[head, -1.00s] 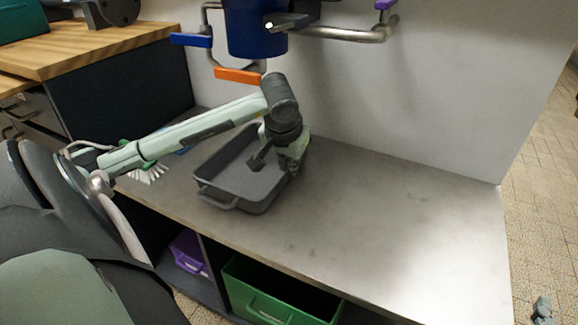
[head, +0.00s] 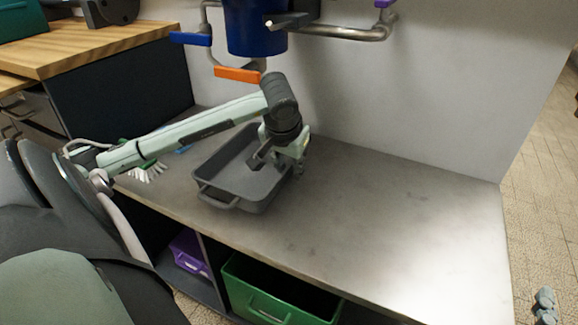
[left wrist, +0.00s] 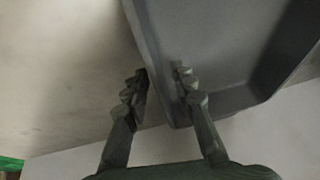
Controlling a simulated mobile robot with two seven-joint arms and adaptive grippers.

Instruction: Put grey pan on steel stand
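The grey pan (head: 235,185), a deep rectangular tray with a loop handle at its near end, sits on the grey metal worktop (head: 390,220). My left gripper (head: 298,165) is at the pan's right side, partly hidden by its own wrist. In the left wrist view, the left gripper's two fingers (left wrist: 161,80) are apart, one outside and one inside the wall of the pan (left wrist: 215,60). I cannot tell whether they touch it. A part of my right gripper (head: 546,302) shows at the lower right, away from the worktop. I cannot make out a separate steel stand.
A blue vessel (head: 256,28) with pipes and an orange handle (head: 237,75) hangs above the worktop's back. A brush (head: 150,170) lies left of the pan. Green (head: 270,300) and purple (head: 188,252) bins sit below. The worktop right of the pan is clear.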

